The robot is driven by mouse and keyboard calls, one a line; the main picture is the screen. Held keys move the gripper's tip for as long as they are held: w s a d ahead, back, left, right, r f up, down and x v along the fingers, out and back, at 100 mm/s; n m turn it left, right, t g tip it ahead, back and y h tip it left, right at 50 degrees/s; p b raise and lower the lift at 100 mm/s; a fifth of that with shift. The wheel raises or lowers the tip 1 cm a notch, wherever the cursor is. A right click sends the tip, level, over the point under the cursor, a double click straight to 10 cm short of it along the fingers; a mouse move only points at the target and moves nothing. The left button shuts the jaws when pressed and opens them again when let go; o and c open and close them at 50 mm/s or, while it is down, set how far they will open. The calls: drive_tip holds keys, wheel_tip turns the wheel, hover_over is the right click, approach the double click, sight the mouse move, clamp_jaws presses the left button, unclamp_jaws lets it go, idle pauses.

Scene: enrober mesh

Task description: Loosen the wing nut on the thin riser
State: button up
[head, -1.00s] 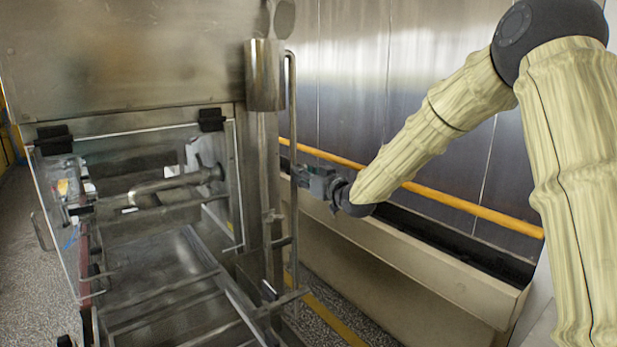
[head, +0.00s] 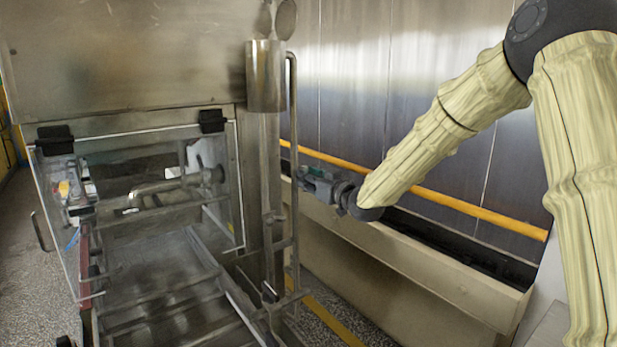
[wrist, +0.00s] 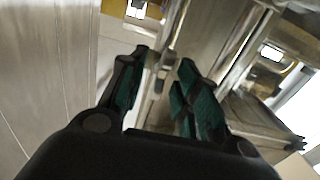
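The thin riser (head: 293,150) is a slim grey pipe, bent over at its top, standing just right of a thicker column. In the wrist view a metal pipe, which looks like the riser (wrist: 177,22), runs down towards the gap between my fingers. A small bright metal piece (wrist: 159,82) shows between the fingers; it may be the wing nut, but its shape is blurred. My gripper (wrist: 163,63) is open, with green-padded fingers either side of that piece, and I see no clear contact. In the head view my gripper (head: 303,179) is beside the riser, at its right.
A metal cylinder (head: 265,76) tops the thick column. A clear-sided machine with a frame of bars (head: 165,300) stands to the left. Behind my gripper are a yellow rail (head: 470,205), a long beige trough (head: 440,270) and a steel wall (head: 400,80).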

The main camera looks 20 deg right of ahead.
drive_tip(key=v, duration=1)
drive_tip(key=shift+d, duration=0.2)
